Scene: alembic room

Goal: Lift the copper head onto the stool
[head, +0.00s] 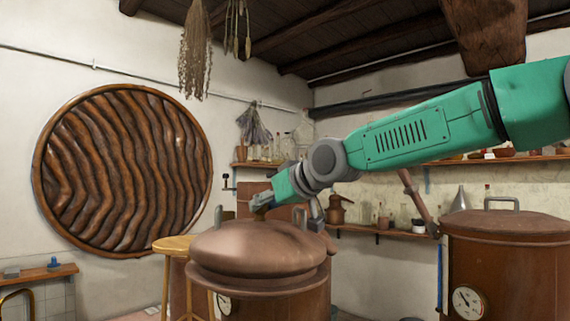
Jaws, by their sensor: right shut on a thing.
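The copper head (256,246), a broad domed copper piece with a rounded rim, is in the lower middle of the head view. It covers most of the top of a copper pot (290,300); I cannot tell whether they touch. My right gripper (262,201) reaches in from the right and is shut on the copper head at its far upper side. The grip itself is partly hidden. The round wooden stool (174,243) stands just left of the head, its seat bare where it shows. My left gripper is not in view.
A second copper vessel (510,260) with a lid and gauge stands at the right. Shelves (385,232) with bottles and pots line the back wall. A large carved wooden disc (125,170) hangs at left above a small shelf (38,272). Dried herbs (195,55) hang overhead.

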